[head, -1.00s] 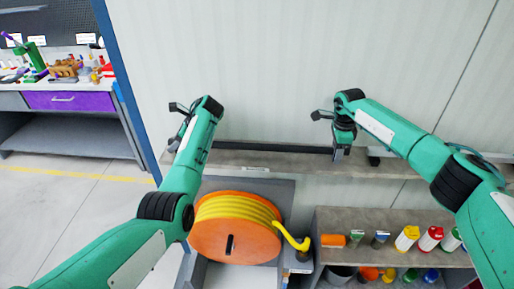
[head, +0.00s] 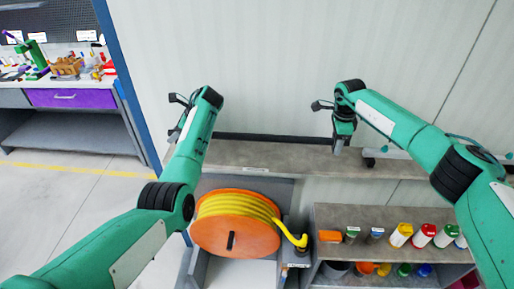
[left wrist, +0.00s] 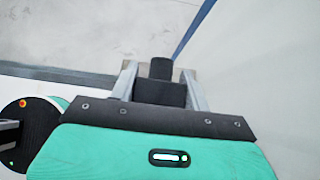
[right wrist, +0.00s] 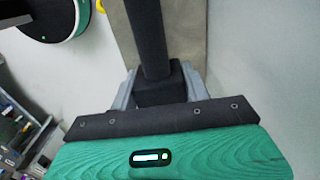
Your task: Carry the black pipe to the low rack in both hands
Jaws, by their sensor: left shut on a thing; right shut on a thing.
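The black pipe (head: 270,138) runs level from left to right between my two grippers, above the back of a long grey shelf by the wall. My left gripper (head: 176,134) is mostly hidden behind its own arm in the head view. In the left wrist view its fingers are closed on the pipe (left wrist: 161,70), near a short dark end. My right gripper (head: 338,147) points down and is shut on the pipe's right part. In the right wrist view the pipe (right wrist: 148,40) runs away from between its fingers. I cannot tell which piece is the low rack.
The long shelf (head: 265,156) is bare below the pipe. A pale bar (head: 400,154) on a dark support stands right of my right gripper. Below are an orange reel with yellow hose (head: 235,222) and a shelf unit (head: 350,217) with several bottles. A workbench (head: 75,98) stands far left.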

